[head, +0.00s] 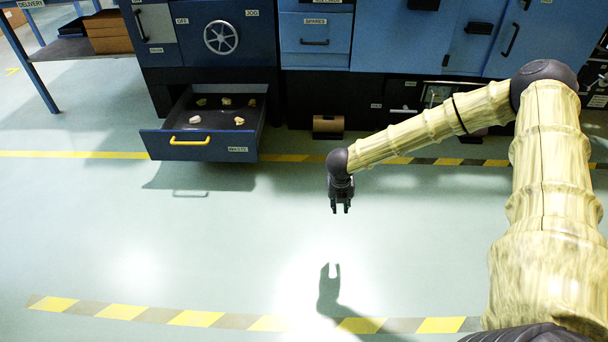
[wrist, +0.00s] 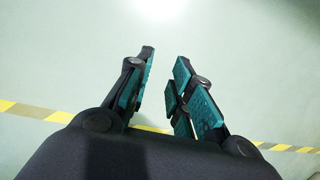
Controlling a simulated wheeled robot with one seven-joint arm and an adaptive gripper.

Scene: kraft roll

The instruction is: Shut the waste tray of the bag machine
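The waste tray (head: 212,146) is a dark blue drawer pulled well out of the bag machine (head: 207,77) at the left. It has a yellow handle (head: 190,142) on its front and a "WASTE" label. Several small pale scraps lie inside it. My gripper (head: 341,208) hangs over the floor to the right of the tray and apart from it, pointing down. In the wrist view its two teal-padded fingers (wrist: 162,90) stand apart with only floor between them. The tray does not show in the wrist view.
A blue-legged table (head: 45,85) with brown boxes (head: 108,32) stands at the far left. A brown roll (head: 328,125) sits low by the machine, right of the tray. The floor in front of the tray, between the yellow striped lines, is clear.

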